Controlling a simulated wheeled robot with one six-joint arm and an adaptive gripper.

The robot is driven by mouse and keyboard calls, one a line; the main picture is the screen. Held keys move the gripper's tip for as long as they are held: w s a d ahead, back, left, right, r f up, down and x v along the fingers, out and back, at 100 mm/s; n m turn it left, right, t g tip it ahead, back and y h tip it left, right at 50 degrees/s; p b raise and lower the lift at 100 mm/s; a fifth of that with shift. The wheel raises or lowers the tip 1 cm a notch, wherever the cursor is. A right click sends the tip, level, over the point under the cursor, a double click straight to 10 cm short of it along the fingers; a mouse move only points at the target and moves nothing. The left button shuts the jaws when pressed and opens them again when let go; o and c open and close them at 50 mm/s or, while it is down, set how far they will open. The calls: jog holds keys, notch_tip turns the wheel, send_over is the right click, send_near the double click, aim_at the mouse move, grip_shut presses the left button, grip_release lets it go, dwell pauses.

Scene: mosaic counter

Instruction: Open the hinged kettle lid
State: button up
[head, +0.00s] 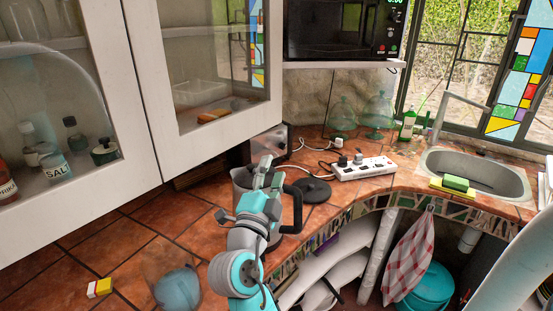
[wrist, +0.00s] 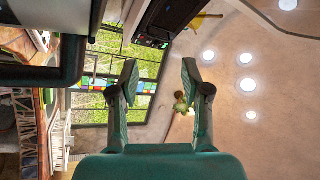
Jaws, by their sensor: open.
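The kettle (head: 241,180) stands on the tiled counter in the head view. It has a grey metal body and a black handle (head: 293,208) on its right. My gripper (head: 268,170) is in front of the kettle in that view and covers much of its body and top. I cannot make out the lid or tell how it stands. In the wrist view my gripper (wrist: 160,78) has its two fingers wide apart with nothing between them.
A black round disc (head: 313,190) lies on the counter right of the kettle. Behind it is a white power strip (head: 363,169) with plugs and cords. White cabinets (head: 150,90) hang at left. A yellow-and-red block (head: 99,288) lies front left.

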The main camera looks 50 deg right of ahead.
jog(key=v, duration=0.6)
jog(key=shift+d, duration=0.1)
dwell(0.4)
jog(key=s+a+f+n+t+y, duration=0.2)
jog(key=a+f+n+y, duration=0.2)
jog(key=f+n, duration=0.3)
jog(key=s+a+f+n+t+y, duration=0.1)
jog(key=a+f+n+t+y, duration=0.2)
jog(key=f+n+y, duration=0.45)
jog(key=s+a+f+n+t+y, duration=0.2)
jog(key=a+f+n, duration=0.2)
jog(key=f, duration=0.5)
jog(key=s+a+f+n+y, duration=0.3)
jog(key=s+a, duration=0.1)
jog(key=s, duration=0.4)
jog(key=s+a+f+n+y, duration=0.3)
jog(key=s+a+n, duration=0.1)
jog(key=s, duration=0.4)
jog(key=v, duration=0.9)
jog(key=shift+a+f+n+g, duration=0.15)
jog(key=shift+a+n+g, duration=0.15)
jog(key=shift+n, duration=0.15)
